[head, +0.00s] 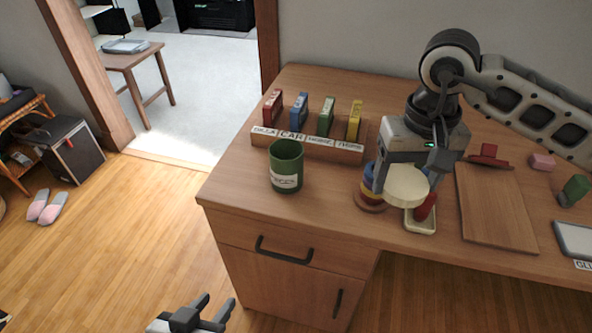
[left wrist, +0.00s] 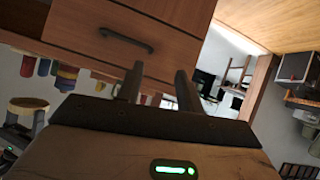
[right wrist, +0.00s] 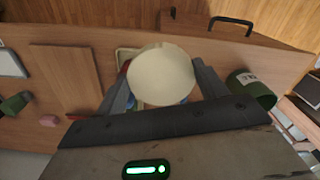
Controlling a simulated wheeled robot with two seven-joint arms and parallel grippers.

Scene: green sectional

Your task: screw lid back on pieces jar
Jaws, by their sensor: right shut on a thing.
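The pieces jar (head: 286,167) is a green cylinder with a white label, standing upright and open-topped on the desk's left part. It also shows in the right wrist view (right wrist: 252,90). The lid (head: 406,187) is a round cream disc held by my right gripper (head: 403,182) above the desk, right of the jar and apart from it. In the right wrist view the lid (right wrist: 160,75) sits between the two fingers. My left gripper (head: 203,312) is open and empty, low in front of the desk; its spread fingers show in the left wrist view (left wrist: 155,88).
A wooden rack (head: 310,144) with several coloured blocks stands behind the jar. A ring stack (head: 370,199) and a small cream tray (head: 420,222) lie below the lid. A brown board (head: 495,205) lies to the right. Desk between jar and ring stack is clear.

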